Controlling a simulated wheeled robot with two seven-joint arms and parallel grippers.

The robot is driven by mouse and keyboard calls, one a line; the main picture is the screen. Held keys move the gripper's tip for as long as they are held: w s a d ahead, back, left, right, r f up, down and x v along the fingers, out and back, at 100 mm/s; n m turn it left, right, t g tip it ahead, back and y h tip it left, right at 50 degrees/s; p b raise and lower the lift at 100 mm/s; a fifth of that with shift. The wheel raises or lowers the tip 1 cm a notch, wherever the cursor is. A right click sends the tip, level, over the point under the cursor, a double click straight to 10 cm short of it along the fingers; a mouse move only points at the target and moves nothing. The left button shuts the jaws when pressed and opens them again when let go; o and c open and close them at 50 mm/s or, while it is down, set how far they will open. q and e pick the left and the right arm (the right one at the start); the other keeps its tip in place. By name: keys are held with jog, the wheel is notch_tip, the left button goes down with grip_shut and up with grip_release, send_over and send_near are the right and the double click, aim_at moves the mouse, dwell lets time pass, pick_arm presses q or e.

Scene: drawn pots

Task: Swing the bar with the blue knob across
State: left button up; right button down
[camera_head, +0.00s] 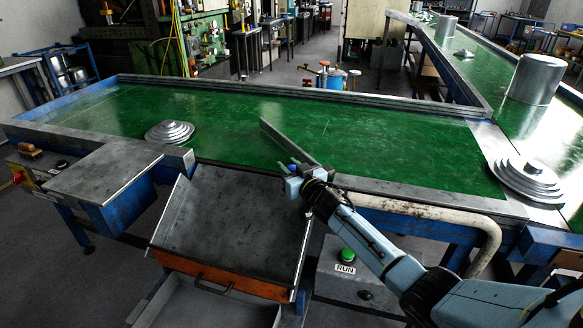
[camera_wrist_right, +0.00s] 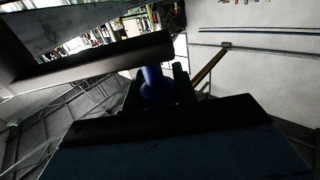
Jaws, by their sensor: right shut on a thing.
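A flat grey bar (camera_head: 284,142) lies across the green conveyor belt (camera_head: 390,135), slanting from the belt's middle down to its front edge. My right gripper (camera_head: 297,180) is at the bar's near end, by the front rail. In the right wrist view the blue knob (camera_wrist_right: 154,84) stands between the fingers of the right gripper (camera_wrist_right: 157,90), which is shut on it. In the head view the gripper mostly hides the knob. My left gripper is not in view.
A stack of metal discs (camera_head: 170,131) lies on the belt left of the bar. Another stack (camera_head: 526,178) is at the right. A tilted metal chute (camera_head: 235,215) hangs below the front edge, beside a green RUN button (camera_head: 347,255). A bent pipe (camera_head: 440,208) runs right of it.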

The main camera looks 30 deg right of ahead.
jog(key=c, duration=1.1)
grip_release()
jog(key=shift+w, duration=0.15)
jog(key=shift+s, duration=0.2)
jog(key=shift+s, duration=0.35)
jog(key=s+p, duration=0.1)
jog(key=s, duration=1.1)
jog(key=shift+s+d, duration=0.2)
jog(key=shift+d, duration=0.15)
